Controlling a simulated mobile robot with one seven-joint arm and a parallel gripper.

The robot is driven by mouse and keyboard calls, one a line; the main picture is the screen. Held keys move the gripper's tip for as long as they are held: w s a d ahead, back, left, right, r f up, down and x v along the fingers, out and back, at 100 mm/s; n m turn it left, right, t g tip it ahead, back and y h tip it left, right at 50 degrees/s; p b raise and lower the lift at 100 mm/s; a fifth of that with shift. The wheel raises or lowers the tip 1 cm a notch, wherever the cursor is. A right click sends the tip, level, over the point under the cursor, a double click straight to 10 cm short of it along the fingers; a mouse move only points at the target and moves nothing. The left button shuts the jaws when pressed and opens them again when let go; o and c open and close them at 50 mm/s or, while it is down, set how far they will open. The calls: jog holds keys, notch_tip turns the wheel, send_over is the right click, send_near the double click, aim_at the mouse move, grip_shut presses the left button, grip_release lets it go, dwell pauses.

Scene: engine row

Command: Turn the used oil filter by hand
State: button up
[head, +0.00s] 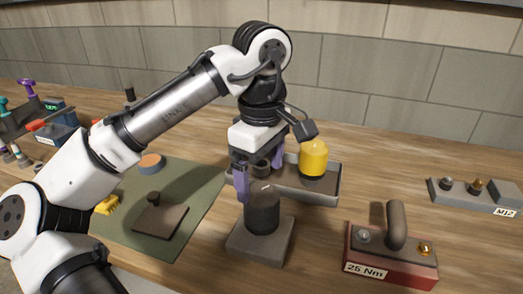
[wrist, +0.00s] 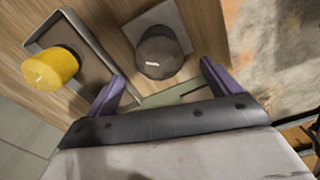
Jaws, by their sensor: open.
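The used oil filter (head: 263,212) is a dark cylinder standing upright on a grey square block (head: 262,247) on the bench. In the wrist view the dark filter (wrist: 158,55) shows just beyond the fingertips, roughly centred between them, with a small pale mark on its face. My gripper (head: 257,182) has two purple fingers spread open and empty. It is pointed down close above and behind the filter in the head view. In the wrist view the gripper (wrist: 163,74) has a clear gap between its fingers. I cannot tell whether a finger touches the filter.
A yellow filter (head: 313,158) stands in a grey tray (head: 325,196) behind the block. A red 25 Nm box (head: 390,262) is at front right, a grey M12 block (head: 462,199) farther right. A green mat (head: 190,200) with a brown plate (head: 160,221) lies left.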

aim_at(261, 206)
notch_tip(261, 206, down, 9)
jog(key=shift+f, duration=0.1)
dwell(0.4)
jog(key=c, duration=1.3)
jog(key=shift+r+n+p, duration=0.25)
jog(key=shift+n+p, duration=0.45)
jog(key=shift+p, duration=0.1)
jog(key=shift+f+n+p, duration=0.2)
jog(key=shift+n+p, duration=0.15)
jog(key=shift+n, duration=0.65)
jog(key=shift+r+n+p, duration=0.25)
jog(key=shift+n+p, duration=0.5)
jog(key=shift+n, duration=0.05)
jog(key=shift+f+n+p, duration=0.25)
jog(key=shift+n+p, duration=0.1)
jog(key=shift+n, duration=0.55)
